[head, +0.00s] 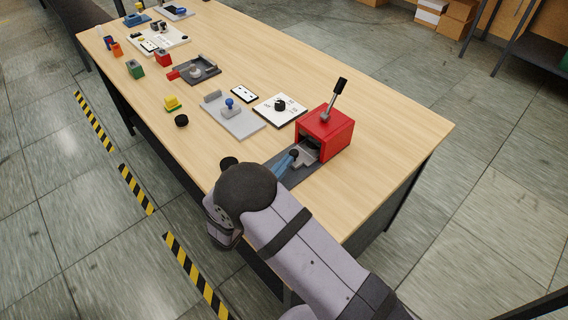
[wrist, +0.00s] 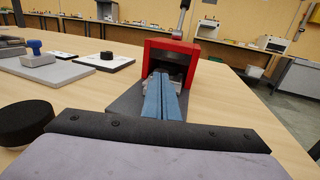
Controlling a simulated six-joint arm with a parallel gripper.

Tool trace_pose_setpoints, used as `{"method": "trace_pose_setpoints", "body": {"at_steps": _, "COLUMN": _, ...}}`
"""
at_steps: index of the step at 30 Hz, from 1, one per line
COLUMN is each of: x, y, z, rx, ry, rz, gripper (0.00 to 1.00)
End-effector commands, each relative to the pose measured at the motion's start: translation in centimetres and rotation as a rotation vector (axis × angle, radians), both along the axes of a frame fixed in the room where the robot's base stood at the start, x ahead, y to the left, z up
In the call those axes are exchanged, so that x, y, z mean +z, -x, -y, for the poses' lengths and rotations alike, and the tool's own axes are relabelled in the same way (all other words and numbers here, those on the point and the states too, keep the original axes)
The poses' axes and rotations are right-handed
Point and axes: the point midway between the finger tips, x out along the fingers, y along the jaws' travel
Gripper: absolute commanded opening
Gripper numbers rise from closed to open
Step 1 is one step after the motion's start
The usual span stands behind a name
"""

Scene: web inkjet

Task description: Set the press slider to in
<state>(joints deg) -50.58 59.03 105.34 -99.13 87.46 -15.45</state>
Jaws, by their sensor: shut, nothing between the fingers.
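The press is a red box (head: 324,135) with an open front, on a dark grey base plate (head: 290,176) near the table's right end. A lever with a black handle (head: 340,86) rises from its top. A grey slider (head: 307,152) shows at the mouth of the box. My gripper (head: 292,154), with blue fingers, is shut and reaches over the base plate to the slider. In the wrist view the shut fingers (wrist: 163,90) point into the opening of the red press (wrist: 185,47) and hide most of the slider. I cannot tell whether the fingertips touch it.
Left of the press are a white panel with a black knob (head: 280,107) and a grey plate with a blue-knobbed part (head: 231,107). A black round puck (head: 181,121) lies near the front edge. The table right of the press is clear.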

Motion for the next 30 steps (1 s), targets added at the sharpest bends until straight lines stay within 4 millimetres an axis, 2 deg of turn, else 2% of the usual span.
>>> {"method": "trace_pose_setpoints", "body": {"at_steps": 5, "x": 0.0, "y": -0.3, "z": 0.3, "rx": -0.003, "ry": 0.000, "rz": 0.000, "gripper": 0.00}}
{"method": "trace_pose_setpoints", "body": {"at_steps": 11, "x": 0.0, "y": -2.4, "z": 2.5, "rx": -0.005, "ry": -0.001, "rz": 0.001, "gripper": 0.00}}
{"method": "trace_pose_setpoints", "body": {"at_steps": 15, "x": 0.0, "y": -3.1, "z": 3.2, "rx": -0.003, "ry": -0.001, "rz": 0.000, "gripper": 0.00}}
{"method": "trace_pose_setpoints", "body": {"at_steps": 26, "x": 0.2, "y": -3.1, "z": 3.2, "rx": -0.006, "ry": -0.001, "rz": 0.005, "gripper": 0.00}}
{"method": "trace_pose_setpoints", "body": {"at_steps": 30, "x": 0.3, "y": -2.5, "z": 2.8, "rx": -0.003, "ry": 0.000, "rz": 0.006, "gripper": 0.00}}
